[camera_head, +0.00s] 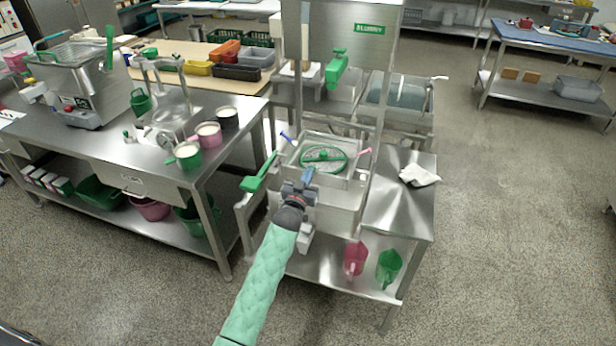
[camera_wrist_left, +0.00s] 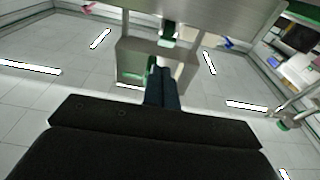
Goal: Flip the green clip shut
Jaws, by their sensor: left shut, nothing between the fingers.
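A green clip-like lever (camera_head: 258,174) sticks out, tilted, from the left side of the steel mill housing (camera_head: 340,205). My left gripper (camera_head: 308,176) is shut and empty at the front of the mill's open top, right of this lever and apart from it. In the left wrist view its dark fingers (camera_wrist_left: 162,82) are together, with a green part (camera_wrist_left: 151,70) close beside them on the left. I cannot tell whether that part is the lever. My right gripper is not in view.
A green handwheel (camera_head: 323,158) lies in the mill's top, between a blue knob (camera_head: 287,137) and a pink knob (camera_head: 364,152). A white cloth (camera_head: 419,175) lies on the steel table at right.

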